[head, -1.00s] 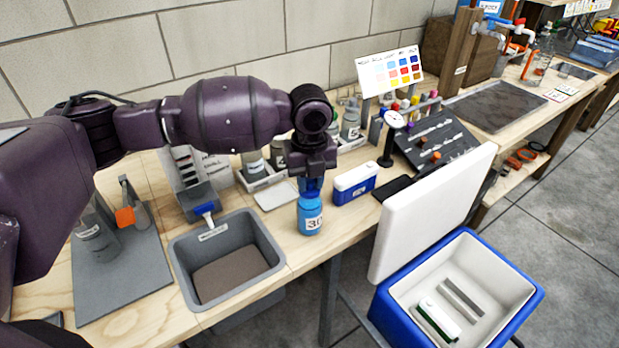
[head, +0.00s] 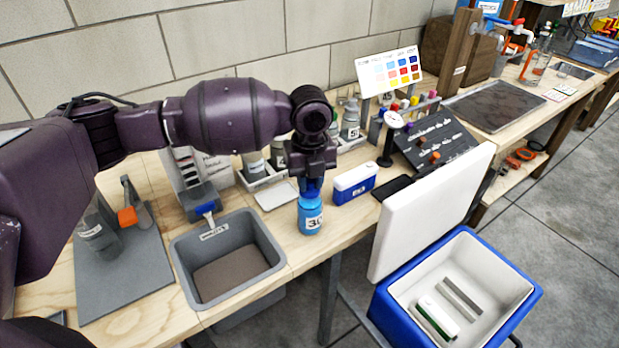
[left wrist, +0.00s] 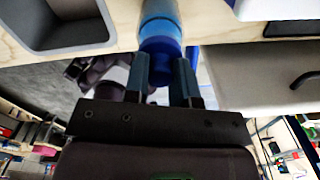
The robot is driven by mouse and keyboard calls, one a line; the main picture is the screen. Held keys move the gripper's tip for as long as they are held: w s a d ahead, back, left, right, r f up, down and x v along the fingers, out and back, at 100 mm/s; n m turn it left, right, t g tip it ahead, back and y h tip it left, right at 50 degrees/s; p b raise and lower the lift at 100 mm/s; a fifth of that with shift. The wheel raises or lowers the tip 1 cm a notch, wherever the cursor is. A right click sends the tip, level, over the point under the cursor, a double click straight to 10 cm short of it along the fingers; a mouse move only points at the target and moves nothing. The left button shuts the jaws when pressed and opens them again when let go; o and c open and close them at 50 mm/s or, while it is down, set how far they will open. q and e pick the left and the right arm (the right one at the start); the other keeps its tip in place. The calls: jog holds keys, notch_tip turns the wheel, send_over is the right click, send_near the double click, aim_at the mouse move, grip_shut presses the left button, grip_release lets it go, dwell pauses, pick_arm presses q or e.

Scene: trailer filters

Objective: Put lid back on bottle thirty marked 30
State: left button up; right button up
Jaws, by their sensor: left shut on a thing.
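The blue bottle marked 30 (head: 311,218) stands upright on the wooden bench near its front edge, right of the grey basin. My left gripper (head: 311,186) is directly above it, pointing down. In the left wrist view the gripper (left wrist: 166,80) is shut on a dark blue lid (left wrist: 161,47), with a finger on each side. The lid is at the mouth of the light blue bottle (left wrist: 159,12), in line with it. I cannot tell whether it is screwed tight. My right gripper is not in view.
The grey basin (head: 272,252) is left of the bottle. A blue and white box (head: 354,184) stands close on its right. Labelled bottles in a white tray (head: 262,184) are behind. An open blue cooler (head: 377,308) is at the front right.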

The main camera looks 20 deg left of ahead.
pick_arm(q)
jog(key=shift+f, duration=0.15)
dwell(0.8)
dwell(0.5)
jog(key=shift+p, duration=0.45)
dwell(0.3)
jog(key=o, duration=1.4)
jog(key=shift+o, duration=0.2)
